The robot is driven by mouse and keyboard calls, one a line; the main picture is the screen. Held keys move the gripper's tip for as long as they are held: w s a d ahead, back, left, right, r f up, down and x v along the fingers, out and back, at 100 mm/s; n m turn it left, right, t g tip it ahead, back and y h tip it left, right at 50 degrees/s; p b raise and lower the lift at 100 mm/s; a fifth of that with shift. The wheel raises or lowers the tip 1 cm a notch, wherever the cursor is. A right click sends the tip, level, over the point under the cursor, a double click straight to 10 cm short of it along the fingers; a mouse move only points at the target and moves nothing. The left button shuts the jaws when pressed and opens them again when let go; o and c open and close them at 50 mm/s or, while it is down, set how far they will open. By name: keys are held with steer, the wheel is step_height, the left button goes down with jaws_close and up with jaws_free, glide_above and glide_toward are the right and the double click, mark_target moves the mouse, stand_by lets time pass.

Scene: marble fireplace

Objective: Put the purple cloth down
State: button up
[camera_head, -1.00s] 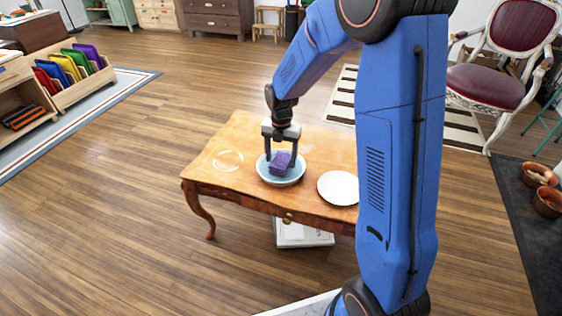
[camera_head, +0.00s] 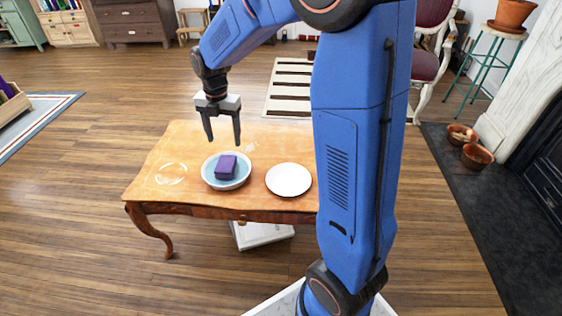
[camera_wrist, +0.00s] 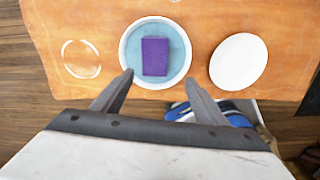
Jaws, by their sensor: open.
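The purple cloth (camera_head: 226,167) is a folded block lying in the light blue bowl (camera_head: 207,177) on the wooden table (camera_head: 158,198). In the wrist view the purple cloth (camera_wrist: 155,57) lies inside the white rim of the bowl (camera_wrist: 126,47). My gripper (camera_head: 223,143) is open and empty, above and apart from the cloth. Its two fingers (camera_wrist: 158,82) also show spread in the wrist view, with nothing between them.
A white plate (camera_head: 289,180) lies on the table to the right of the bowl. A white box (camera_head: 262,234) is under the table. Terracotta pots (camera_head: 477,156) stand on the dark hearth at the right.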

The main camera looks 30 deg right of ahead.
steer(key=s+d+r+m+t, duration=0.1)
steer(key=s+d+r+m, duration=0.1)
steer(key=s+r+m, duration=0.45)
steer(key=s+d+r+m+t, duration=0.1)
steer(key=s+d+r+m, duration=0.15)
steer(key=s+m, duration=0.6)
steer(key=s+d+m+t, duration=0.1)
steer(key=s+m+t, duration=0.1)
steer(key=s+m, duration=1)
steer(key=s, duration=0.5)
steer(key=shift+d+t, duration=0.3)
steer(key=shift+d, duration=0.1)
steer(key=shift+c, duration=0.2)
